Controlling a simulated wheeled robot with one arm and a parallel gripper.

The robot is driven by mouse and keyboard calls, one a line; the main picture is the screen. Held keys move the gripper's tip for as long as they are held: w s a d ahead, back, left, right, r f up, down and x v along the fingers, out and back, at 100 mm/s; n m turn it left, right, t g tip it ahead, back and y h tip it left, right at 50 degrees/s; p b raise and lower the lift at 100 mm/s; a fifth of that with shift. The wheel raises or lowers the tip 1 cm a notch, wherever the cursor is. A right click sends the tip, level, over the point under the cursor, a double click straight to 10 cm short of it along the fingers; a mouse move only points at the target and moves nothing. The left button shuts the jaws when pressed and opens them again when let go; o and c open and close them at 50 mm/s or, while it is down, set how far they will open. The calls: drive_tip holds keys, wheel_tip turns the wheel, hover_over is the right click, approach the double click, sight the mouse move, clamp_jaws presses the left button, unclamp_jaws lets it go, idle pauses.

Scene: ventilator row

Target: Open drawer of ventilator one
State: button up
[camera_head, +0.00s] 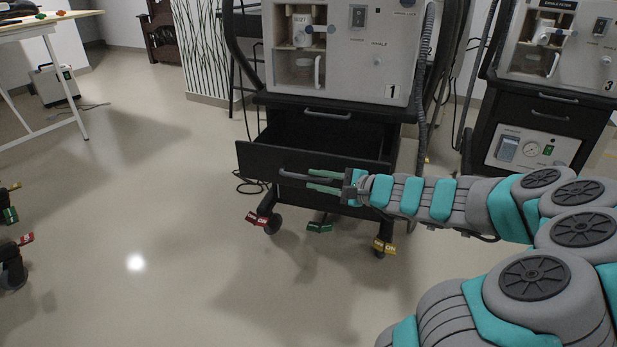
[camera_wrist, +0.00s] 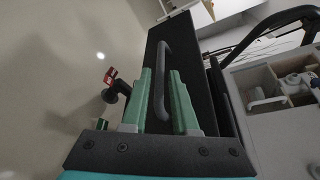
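Ventilator one (camera_head: 340,50), a grey unit marked "1", stands on a black cart. The cart's black drawer (camera_head: 262,160) is pulled well out, and its dark interior shows from above. The drawer's dark bar handle (camera_head: 291,176) is on its front face; in the wrist view the handle (camera_wrist: 164,50) runs between the two green fingers. In the wrist view the gripper (camera_wrist: 161,85) has one finger on each side of the bar. Exact finger contact is hard to see.
Another handle (camera_head: 327,114) sits on the cart above the open drawer. The ventilator marked "3" (camera_head: 560,45) stands on its own cart at right. A white table (camera_head: 45,25) is at far left. The floor (camera_head: 150,220) left of the drawer is clear.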

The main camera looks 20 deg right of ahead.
drive_tip(key=v, duration=0.4)
idle(0.5)
drive_tip(key=s+a+r+n+g+y+p, duration=0.1)
drive_tip(key=s+a+n+g+p, duration=0.2)
drive_tip(key=a, duration=0.5)
drive_tip(key=s+a+r+n+g+p, duration=0.1)
drive_tip(key=s+a+r+n+g, duration=0.1)
drive_tip(key=s+a+n+g, duration=0.45)
drive_tip(key=s+a+r+n+g+y+p, duration=0.15)
drive_tip(key=s+a, duration=0.25)
drive_tip(key=a, duration=0.5)
drive_tip(key=s+n+g+h+p, duration=0.3)
drive_tip(key=s+n+h, duration=0.2)
drive_tip(key=s, duration=0.7)
drive_tip(key=s+d+r+n+g+h+p, duration=0.1)
drive_tip(key=s+d+n+h+p, duration=0.1)
drive_tip(key=s+d+h, duration=0.3)
drive_tip(key=s+d, duration=0.2)
drive_tip(key=s, duration=0.2)
drive_tip(key=shift+d+r, duration=0.25)
drive_tip(key=shift+r, duration=0.1)
